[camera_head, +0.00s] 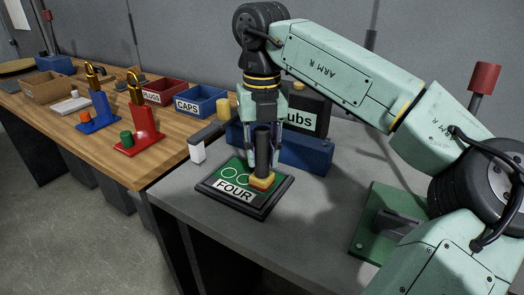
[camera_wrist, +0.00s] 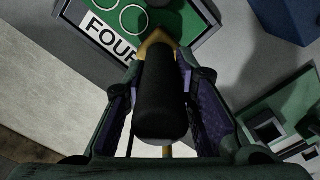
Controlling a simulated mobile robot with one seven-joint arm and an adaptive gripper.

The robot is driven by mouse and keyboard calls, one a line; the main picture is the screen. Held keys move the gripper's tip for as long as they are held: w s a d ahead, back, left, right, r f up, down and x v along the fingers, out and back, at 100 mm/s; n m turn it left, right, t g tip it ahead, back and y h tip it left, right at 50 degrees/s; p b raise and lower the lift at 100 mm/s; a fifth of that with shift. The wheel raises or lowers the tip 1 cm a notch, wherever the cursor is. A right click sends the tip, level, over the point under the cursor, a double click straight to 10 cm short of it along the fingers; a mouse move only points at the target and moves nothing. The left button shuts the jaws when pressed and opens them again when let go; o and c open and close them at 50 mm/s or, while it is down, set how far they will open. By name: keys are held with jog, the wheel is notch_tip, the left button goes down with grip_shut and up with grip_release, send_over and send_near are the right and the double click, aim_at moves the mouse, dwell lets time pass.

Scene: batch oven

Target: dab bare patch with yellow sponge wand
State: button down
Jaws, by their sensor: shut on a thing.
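My gripper (camera_head: 262,150) is shut on the dark upright handle of the yellow sponge wand (camera_head: 262,182). The wand's yellow head is at the right part of the green plate marked FOUR (camera_head: 232,212), low over it or touching; I cannot tell which. In the wrist view the black handle (camera_wrist: 162,95) stands between my fingers and hides most of the yellow head (camera_wrist: 158,40). The plate (camera_wrist: 105,20) shows white ring outlines on green and a white FOUR label, in a dark frame. The bare patch is not clearly seen; the wand head may cover it.
A blue box (camera_head: 306,155) and a dark bin labelled "ubs" (camera_head: 309,118) stand behind the plate. A green fixture (camera_head: 385,222) is at the right. Red and blue padlock stands (camera_head: 140,132), a CAPS bin (camera_head: 200,103) and other bins fill the wooden bench. Grey table in front of the plate is clear.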

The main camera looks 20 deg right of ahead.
aim_at(262, 130)
jog(key=shift+f+b, duration=0.3)
jog(key=shift+f, duration=0.15)
dwell(0.3)
jog(key=shift+r, duration=0.1)
dwell(0.7)
jog(key=shift+r+p, duration=3.15)
jog(key=shift+r, duration=0.85)
jog(key=shift+s+f, duration=0.1)
